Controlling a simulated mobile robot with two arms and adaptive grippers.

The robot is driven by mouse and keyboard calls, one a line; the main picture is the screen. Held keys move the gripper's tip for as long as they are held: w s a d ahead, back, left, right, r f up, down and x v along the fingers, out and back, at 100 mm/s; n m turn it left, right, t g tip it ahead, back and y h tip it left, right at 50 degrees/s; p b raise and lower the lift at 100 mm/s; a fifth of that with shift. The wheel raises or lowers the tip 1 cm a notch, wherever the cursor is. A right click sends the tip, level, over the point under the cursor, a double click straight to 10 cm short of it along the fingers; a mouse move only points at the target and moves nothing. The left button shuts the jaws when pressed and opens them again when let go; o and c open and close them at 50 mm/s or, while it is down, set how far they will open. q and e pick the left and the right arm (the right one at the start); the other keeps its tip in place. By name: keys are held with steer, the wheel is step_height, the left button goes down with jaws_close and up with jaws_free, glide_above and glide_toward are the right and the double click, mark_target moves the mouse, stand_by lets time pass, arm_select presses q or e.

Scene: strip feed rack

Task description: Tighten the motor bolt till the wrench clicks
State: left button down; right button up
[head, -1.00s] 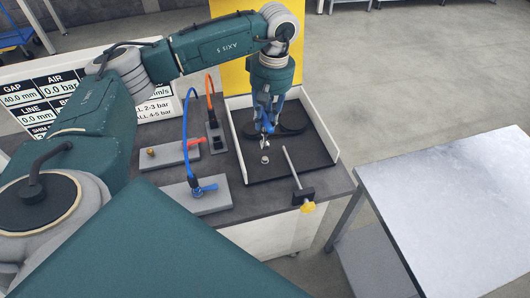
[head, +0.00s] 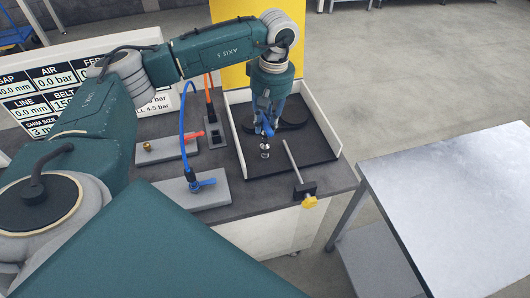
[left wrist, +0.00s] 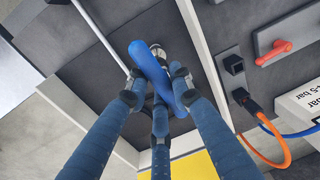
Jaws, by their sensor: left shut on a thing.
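My left gripper (head: 267,120) is shut on a wrench with a blue handle (head: 267,130) above the dark tray (head: 300,157). In the left wrist view the fingers (left wrist: 158,95) close around the blue handle (left wrist: 146,62), which lies slanted between them. The wrench's silver end (left wrist: 158,51) shows past the handle. In the head view the motor bolt (head: 265,155) is a small silver piece on the tray floor, right under the wrench's end. I cannot tell whether the wrench sits on it or just above. My right gripper is not in view.
A thin metal rod (head: 292,160) with a black block and yellow knob stands at the tray's front edge. Grey blocks with a blue lever (head: 203,184) and a red lever (head: 193,135) lie to the left. A bare metal table (head: 450,195) stands at the right.

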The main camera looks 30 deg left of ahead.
arm_select(q)
steer(key=shift+f+b, duration=0.95)
steer(key=shift+f, duration=0.3)
steer(key=m+b, duration=0.1)
steer(key=m, duration=0.3)
steer(key=shift+d+m+b, duration=0.1)
steer(key=shift+m+b, duration=0.2)
steer(key=shift+r, duration=0.1)
steer(key=shift+n, duration=1.2)
steer(key=shift+r, duration=0.1)
steer(key=shift+r+p, duration=1.5)
steer(key=shift+r, duration=0.85)
